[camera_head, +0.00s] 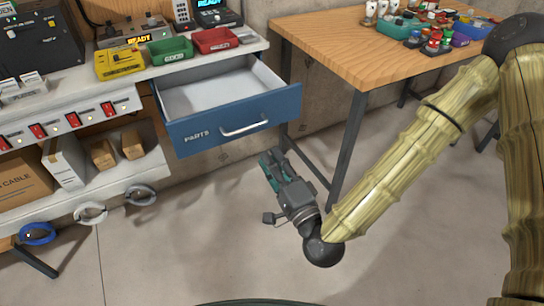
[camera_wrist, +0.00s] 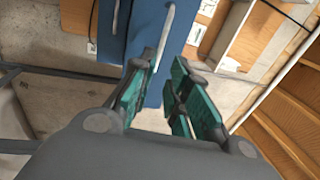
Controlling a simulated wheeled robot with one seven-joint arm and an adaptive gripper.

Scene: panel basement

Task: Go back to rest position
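My gripper (camera_head: 272,165) hangs in front of and below the blue drawer (camera_head: 228,128) in the head view, apart from it. The drawer is labelled PARTS, has a light metal handle, is pulled open and its visible inside is empty. In the wrist view, the two teal-padded fingers of my gripper (camera_wrist: 160,95) stand apart with nothing between them. The blue drawer front (camera_wrist: 146,45) and its handle (camera_wrist: 166,38) show beyond the fingers there.
A white workbench (camera_head: 90,80) holds yellow, green and red trays at the left. Its lower shelf (camera_head: 100,185) carries boxes. A wooden table (camera_head: 325,40) stands at the right with its dark leg (camera_head: 347,150) near my gripper. The floor (camera_head: 170,265) in front is clear.

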